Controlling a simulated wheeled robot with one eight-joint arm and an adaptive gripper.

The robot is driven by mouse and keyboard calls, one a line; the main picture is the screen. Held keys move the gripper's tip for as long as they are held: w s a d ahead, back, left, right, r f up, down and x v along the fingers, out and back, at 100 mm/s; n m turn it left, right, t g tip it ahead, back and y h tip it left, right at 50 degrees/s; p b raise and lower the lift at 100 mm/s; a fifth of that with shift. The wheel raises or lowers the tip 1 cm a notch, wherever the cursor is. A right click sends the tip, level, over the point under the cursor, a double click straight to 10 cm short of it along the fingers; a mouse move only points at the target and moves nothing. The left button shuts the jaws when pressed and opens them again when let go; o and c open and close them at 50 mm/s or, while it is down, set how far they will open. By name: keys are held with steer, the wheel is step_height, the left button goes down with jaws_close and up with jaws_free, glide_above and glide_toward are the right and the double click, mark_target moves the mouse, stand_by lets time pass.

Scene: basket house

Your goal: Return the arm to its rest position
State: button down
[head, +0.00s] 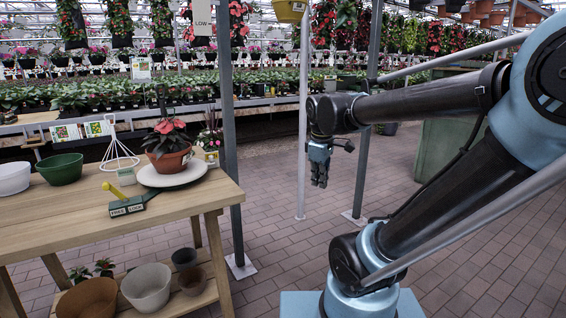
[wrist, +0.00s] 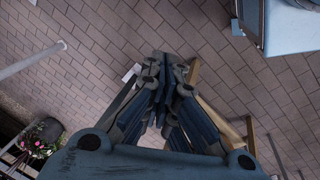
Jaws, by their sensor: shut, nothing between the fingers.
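My gripper (head: 319,179) hangs from the end of my arm in the head view, pointing down over the brick floor, to the right of the wooden table (head: 215,190). In the wrist view my gripper (wrist: 165,75) points at the floor with its fingers together and nothing between them. My arm is bent and reaches from the right edge of the head view towards the middle, well above the floor.
The table holds a potted red plant (head: 167,145) on a white plate, green and white bowls, and a yellow-handled lever box (head: 128,205). Metal posts (head: 231,130) stand near my gripper. Brick floor (head: 280,240) lies open below it.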

steer(key=s+d+f+m, duration=0.7)
steer(key=s+f+m, duration=0.4)
steer(key=s, duration=0.1)
steer(key=shift+d+f+m, duration=0.15)
steer(key=shift+f+m, duration=0.2)
steer(key=shift+m, duration=0.05)
